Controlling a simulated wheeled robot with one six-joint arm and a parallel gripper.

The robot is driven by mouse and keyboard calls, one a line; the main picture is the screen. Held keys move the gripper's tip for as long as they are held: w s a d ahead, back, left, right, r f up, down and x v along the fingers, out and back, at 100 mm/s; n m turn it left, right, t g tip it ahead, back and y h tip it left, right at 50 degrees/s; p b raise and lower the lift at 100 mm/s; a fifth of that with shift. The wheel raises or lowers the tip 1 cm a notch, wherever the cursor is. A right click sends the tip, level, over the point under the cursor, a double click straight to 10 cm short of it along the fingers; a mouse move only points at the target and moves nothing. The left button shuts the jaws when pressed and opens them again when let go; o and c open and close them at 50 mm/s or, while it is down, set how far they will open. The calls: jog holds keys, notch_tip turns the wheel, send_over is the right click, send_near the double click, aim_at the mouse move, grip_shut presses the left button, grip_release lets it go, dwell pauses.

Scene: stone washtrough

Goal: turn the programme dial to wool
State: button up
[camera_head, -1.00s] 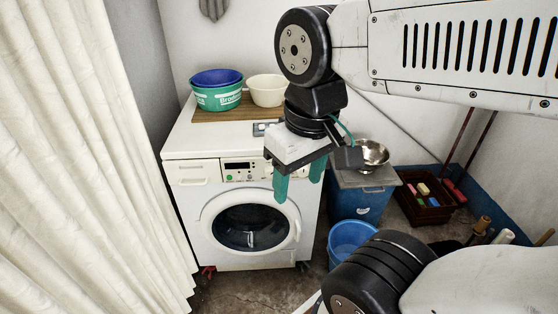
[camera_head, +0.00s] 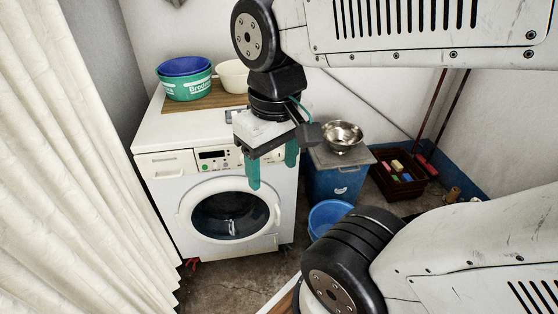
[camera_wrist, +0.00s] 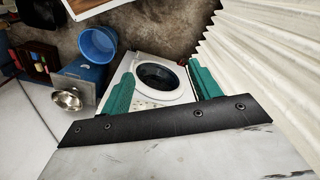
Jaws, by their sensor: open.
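The white washing machine (camera_head: 165,215) stands against the back wall, with its round door (camera_head: 230,215) facing me. Its control panel (camera_head: 214,158) shows a dark display and a small green button at left. The panel's right part is largely covered by my gripper, and I cannot make out the programme dial or its setting. My gripper (camera_head: 272,176) is open and empty, its two green fingers pointing down in front of the panel's right side. In the wrist view, the fingers of my gripper (camera_wrist: 160,68) flank the machine's door (camera_wrist: 158,78); panel marks (camera_wrist: 145,104) show small between them.
A green tub (camera_head: 187,88) and a cream bowl (camera_head: 232,75) stand on a board on the machine. Right of it are a blue bin (camera_head: 335,185) with a metal bowl (camera_head: 343,135) on top, a blue bucket (camera_head: 325,215) and a brown crate (camera_head: 400,185). A cream curtain (camera_head: 75,180) hangs at left.

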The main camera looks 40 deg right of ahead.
notch_tip(320, 180, down, 6)
jog(key=w+d+m+g, duration=0.1)
jog(key=w+d+g, duration=0.1)
jog(key=w+g, duration=0.1)
jog(key=m+t+h, duration=0.3)
jog(key=t+h, duration=0.7)
jog(key=t, duration=0.8)
send_near(279, 158)
jog(key=w, duration=0.1)
jog(key=x, duration=0.7)
jog(key=shift+d, duration=0.4)
jog(key=shift+c, duration=0.3)
